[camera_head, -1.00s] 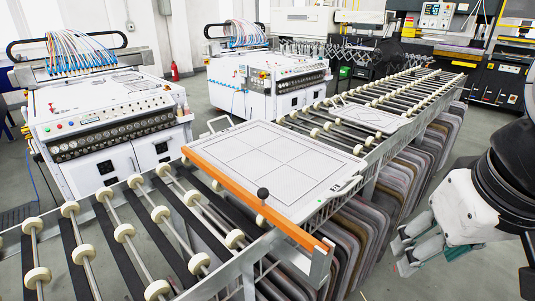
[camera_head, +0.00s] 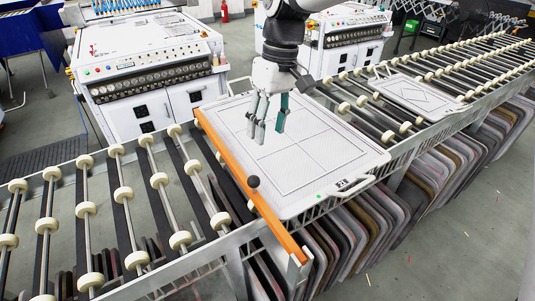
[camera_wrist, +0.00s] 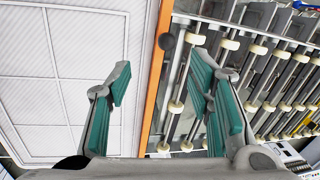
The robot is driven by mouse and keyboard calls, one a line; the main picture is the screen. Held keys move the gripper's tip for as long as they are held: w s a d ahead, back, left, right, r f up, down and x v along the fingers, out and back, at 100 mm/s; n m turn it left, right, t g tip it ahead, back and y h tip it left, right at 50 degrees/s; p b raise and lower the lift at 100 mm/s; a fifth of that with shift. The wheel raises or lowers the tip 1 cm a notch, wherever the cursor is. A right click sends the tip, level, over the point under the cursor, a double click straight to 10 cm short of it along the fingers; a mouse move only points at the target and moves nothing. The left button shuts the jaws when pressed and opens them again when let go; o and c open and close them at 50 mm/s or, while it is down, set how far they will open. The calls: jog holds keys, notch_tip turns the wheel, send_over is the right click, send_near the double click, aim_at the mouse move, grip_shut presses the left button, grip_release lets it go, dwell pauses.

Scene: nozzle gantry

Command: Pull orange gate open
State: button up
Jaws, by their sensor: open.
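The orange gate (camera_head: 235,170) is a long bar across the roller conveyor, along the left edge of a white panel. It also shows in the wrist view (camera_wrist: 154,85), running up the middle. In the wrist view the knob (camera_wrist: 166,41) appears between my fingers, farther out than the tips. My gripper (camera_head: 268,134) is open and empty above the white panel, to the right of the bar and apart from the knob. Its green finger pads (camera_wrist: 160,85) are spread wide.
The white panel (camera_head: 325,150) with a handle lies on the conveyor. Rollers with cream wheels (camera_head: 160,180) lie left of the bar. A smaller panel (camera_head: 415,92) lies farther along. White machines (camera_head: 150,70) stand behind. Grey slabs (camera_head: 370,225) hang below.

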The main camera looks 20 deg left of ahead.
aim_at(254, 176)
jog(key=a+f+p, duration=0.1)
jog(key=f, duration=0.3)
jog(key=s+a+f, duration=0.1)
jog(key=f, duration=0.4)
jog(key=s+a+f+p, duration=0.1)
jog(key=f, duration=0.4)
jog(key=shift+s+f+p, duration=0.15)
jog(key=shift+s+p, duration=0.1)
jog(key=shift+p, duration=0.05)
jog(key=shift+c, duration=0.2)
grip_shut()
